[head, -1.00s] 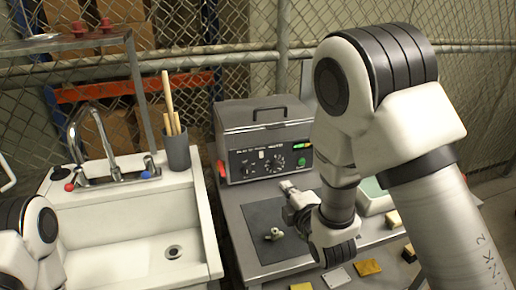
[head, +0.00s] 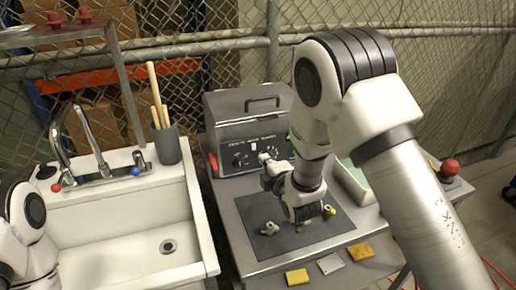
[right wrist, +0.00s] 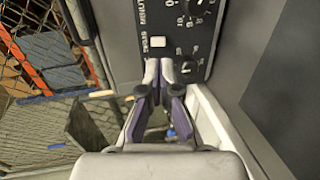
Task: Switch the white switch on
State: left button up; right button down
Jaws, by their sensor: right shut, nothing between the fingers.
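The white switch (right wrist: 155,42) is a small pale square on the black control panel (right wrist: 180,45) of a grey tank, beside black dials. It also shows small in the head view (head: 254,148). My right gripper (right wrist: 158,68) is shut and empty, its tips close below the switch in the right wrist view. I cannot tell whether they touch the panel. In the head view my right gripper (head: 265,158) is in front of the panel, and my arm hides the panel's right part. My left arm shows at the left edge, its gripper out of view.
The grey tank (head: 245,105) with a lidded top stands on a metal bench. A dark mat (head: 260,253) with small fittings lies in front. A sink (head: 120,225) with a faucet is at left.

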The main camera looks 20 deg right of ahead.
aim_at(255, 148)
jog(key=p+x, duration=0.1)
jog(key=x, duration=0.6)
jog(key=shift+f+p, duration=0.1)
jog(key=shift+p, duration=0.2)
